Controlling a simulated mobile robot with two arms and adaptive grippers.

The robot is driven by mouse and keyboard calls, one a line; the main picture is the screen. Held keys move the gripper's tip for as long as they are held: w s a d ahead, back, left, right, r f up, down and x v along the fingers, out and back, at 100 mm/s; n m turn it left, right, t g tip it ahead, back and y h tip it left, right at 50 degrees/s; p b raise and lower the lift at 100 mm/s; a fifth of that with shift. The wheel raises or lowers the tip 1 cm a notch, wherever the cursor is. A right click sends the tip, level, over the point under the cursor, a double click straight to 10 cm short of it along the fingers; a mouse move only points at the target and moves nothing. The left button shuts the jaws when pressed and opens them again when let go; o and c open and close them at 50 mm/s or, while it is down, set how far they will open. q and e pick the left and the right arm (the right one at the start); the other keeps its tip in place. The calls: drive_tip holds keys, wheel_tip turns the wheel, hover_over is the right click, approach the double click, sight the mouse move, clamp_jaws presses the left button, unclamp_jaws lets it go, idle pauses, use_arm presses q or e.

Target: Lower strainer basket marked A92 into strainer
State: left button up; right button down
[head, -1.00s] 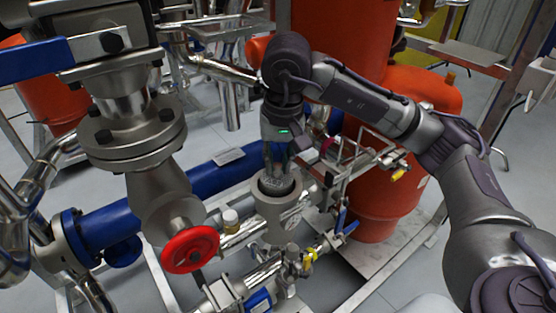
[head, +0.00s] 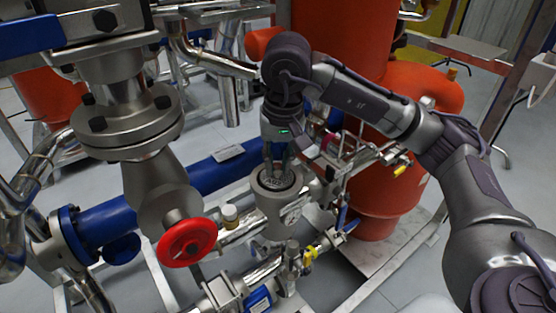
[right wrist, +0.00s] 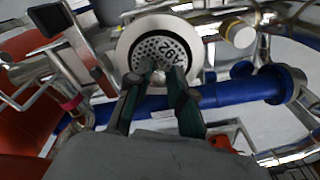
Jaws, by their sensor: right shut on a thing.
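The strainer (head: 273,219) is a grey upright cylinder with a round open top, in the middle of the head view. The strainer basket (head: 284,183) is in its mouth, its round perforated top facing up. In the right wrist view the basket top (right wrist: 148,52) carries an upside-down A92 and sits inside the strainer's pale ring-shaped rim (right wrist: 125,48). My right gripper (head: 277,162) is above the mouth, pointing down, shut on the basket at its top; its fingers (right wrist: 160,74) hide part of it. The basket's lower body is hidden. My left gripper is not in view.
A red handwheel valve (head: 188,242) stands left of the strainer. A blue pipe (head: 215,172) runs behind it. Small pipework with yellow-handled valves (head: 309,256) crowds its right and front. Large orange tanks (head: 385,190) stand behind my right arm.

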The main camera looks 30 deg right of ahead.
drive_tip(key=shift+f, duration=0.3)
drive_tip(key=shift+f+b, duration=0.5)
drive_tip(key=shift+b, duration=0.25)
drive_tip(key=shift+f, duration=0.2)
drive_tip(key=shift+f+b, duration=0.5)
drive_tip(key=shift+b, duration=0.2)
drive_tip(key=shift+f, duration=0.2)
drive_tip(key=shift+f+b, duration=0.15)
drive_tip(key=shift+b, duration=0.35)
